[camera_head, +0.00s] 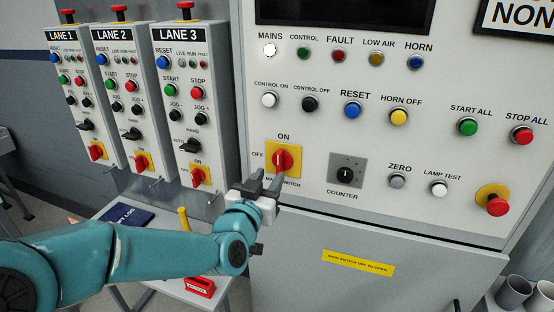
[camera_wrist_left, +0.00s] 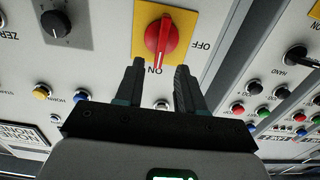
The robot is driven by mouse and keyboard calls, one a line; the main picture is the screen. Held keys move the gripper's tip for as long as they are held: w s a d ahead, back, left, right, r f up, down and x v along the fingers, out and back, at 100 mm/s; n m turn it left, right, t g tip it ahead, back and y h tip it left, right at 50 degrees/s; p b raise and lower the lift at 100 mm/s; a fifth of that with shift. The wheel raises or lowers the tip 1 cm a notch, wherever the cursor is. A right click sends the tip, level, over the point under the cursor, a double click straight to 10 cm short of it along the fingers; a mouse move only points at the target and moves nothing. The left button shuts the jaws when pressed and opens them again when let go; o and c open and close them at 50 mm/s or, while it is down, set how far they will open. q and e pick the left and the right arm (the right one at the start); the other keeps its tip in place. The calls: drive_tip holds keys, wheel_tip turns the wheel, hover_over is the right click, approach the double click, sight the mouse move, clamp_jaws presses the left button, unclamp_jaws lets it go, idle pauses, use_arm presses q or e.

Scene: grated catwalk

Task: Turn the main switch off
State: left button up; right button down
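The main switch (camera_head: 284,160) is a red rotary knob on a yellow plate, low on the grey control panel. Its label has ON above and OFF to the left, and the knob stands upright with its pointer toward ON. In the left wrist view the picture is turned over, and the red knob (camera_wrist_left: 161,38) shows its white pointer line at ON. My left gripper (camera_head: 267,181) is just below and left of the switch. In the left wrist view its two fingers (camera_wrist_left: 160,76) are spread, empty and apart from the knob. My right gripper is not in view.
A counter dial (camera_head: 346,174) sits right of the switch, and a red emergency button (camera_head: 497,206) is at the far right. Lane 3's box (camera_head: 190,100) with its own red switch stands to the left. A small table (camera_head: 165,250) with a blue logbook is below.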

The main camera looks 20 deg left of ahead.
sight(278, 163)
use_arm(q)
drive_tip(key=w+p, duration=0.1)
drive_tip(key=w, duration=0.5)
drive_tip(key=shift+d+r, duration=0.1)
drive_tip(key=shift+w+p, duration=0.3)
drive_tip(key=shift+w, duration=0.05)
drive_tip(key=shift+s, duration=0.1)
clamp_jaws()
